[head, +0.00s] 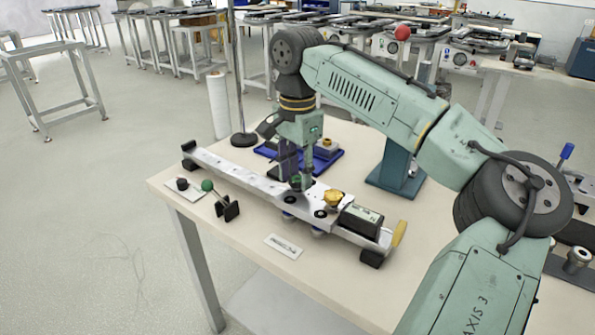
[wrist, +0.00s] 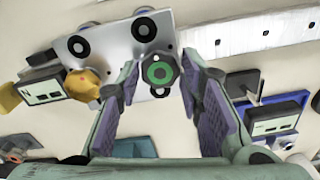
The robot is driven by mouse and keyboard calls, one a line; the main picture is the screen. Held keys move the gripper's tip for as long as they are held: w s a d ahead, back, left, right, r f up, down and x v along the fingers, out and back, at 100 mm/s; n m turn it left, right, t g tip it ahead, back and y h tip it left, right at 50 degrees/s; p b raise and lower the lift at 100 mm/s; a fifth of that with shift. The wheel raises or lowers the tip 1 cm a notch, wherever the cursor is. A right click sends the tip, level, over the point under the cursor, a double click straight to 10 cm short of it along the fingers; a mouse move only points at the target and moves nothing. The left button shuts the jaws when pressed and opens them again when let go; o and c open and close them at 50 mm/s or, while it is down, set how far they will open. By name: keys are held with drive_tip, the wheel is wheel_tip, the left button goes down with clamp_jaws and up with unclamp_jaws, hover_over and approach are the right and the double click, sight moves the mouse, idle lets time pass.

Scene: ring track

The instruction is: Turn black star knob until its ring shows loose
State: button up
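The black star knob (wrist: 159,70) with a green ring on its top sits on a silver plate (wrist: 118,48) in the wrist view. In the head view the knob (head: 296,184) stands on the plate's carriage, partly hidden by my gripper (head: 297,168), which points down over it. In the wrist view my gripper (wrist: 159,66) has its two fingers apart, one on each side of the knob. Narrow gaps seem to show between the fingertips and the knob; I cannot tell whether either touches. The ring's markings are too small to read.
A yellow knob (head: 333,198) and a box with a display (head: 361,218) sit right of the star knob on the long rail (head: 235,172). A green-ball lever (head: 207,186) stands at left. A blue tray (head: 327,164) lies behind. The table front is mostly clear around a label (head: 285,246).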

drive_tip(key=c, duration=0.6)
drive_tip(key=shift+c, duration=0.2)
